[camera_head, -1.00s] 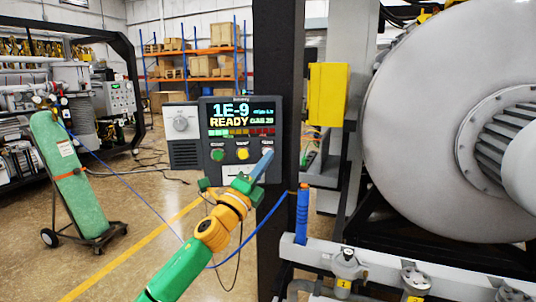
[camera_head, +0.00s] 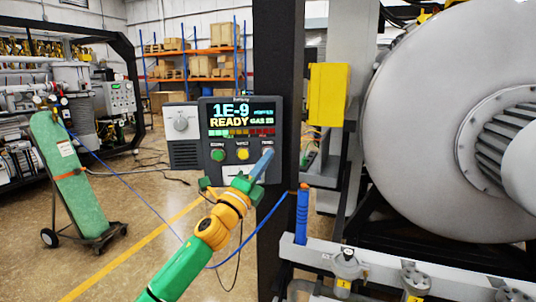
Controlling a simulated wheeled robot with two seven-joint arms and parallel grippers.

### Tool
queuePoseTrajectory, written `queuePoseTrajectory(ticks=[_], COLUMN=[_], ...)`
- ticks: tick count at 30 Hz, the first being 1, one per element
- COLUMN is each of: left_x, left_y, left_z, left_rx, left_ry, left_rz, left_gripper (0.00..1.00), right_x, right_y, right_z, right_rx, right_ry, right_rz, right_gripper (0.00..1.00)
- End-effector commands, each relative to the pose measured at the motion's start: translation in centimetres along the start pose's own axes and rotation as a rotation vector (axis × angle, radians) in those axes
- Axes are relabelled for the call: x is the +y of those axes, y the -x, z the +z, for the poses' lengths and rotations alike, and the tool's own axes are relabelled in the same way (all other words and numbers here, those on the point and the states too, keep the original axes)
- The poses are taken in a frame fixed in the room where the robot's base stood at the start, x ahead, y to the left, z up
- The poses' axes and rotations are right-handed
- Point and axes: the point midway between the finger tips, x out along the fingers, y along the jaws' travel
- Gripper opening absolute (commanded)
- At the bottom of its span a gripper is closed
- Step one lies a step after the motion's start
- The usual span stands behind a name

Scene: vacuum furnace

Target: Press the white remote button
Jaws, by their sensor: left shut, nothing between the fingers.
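A dark control panel (camera_head: 205,137) with a lit screen reading "1E-9 READY" is mounted by the black post. Below the screen are a green button (camera_head: 218,155) and a yellow button (camera_head: 243,154). The white button at the right of the row is hidden behind my left gripper's tip. My left gripper (camera_head: 263,161) is shut and empty, its blue-grey fingers pointing up and right at that spot. I cannot tell whether the tip touches the button. My right gripper is not in view.
A black post (camera_head: 278,80) stands right of the panel. A large grey furnace drum (camera_head: 420,110) fills the right. A green gas cylinder (camera_head: 72,180) stands on a cart at left. A blue hose (camera_head: 130,195) crosses behind my arm.

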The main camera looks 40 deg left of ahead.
Motion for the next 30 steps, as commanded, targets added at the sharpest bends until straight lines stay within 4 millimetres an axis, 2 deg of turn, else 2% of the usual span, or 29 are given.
queuePoseTrajectory(ticks=[30], left_x=[0.55], left_y=[-0.74], left_z=[0.55], left_rx=[-0.001], left_ry=[-0.001], left_rz=[0.001], left_gripper=[0.00], right_x=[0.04], right_y=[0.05], right_z=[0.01], right_rx=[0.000], right_ry=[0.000], right_rz=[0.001], right_gripper=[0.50])
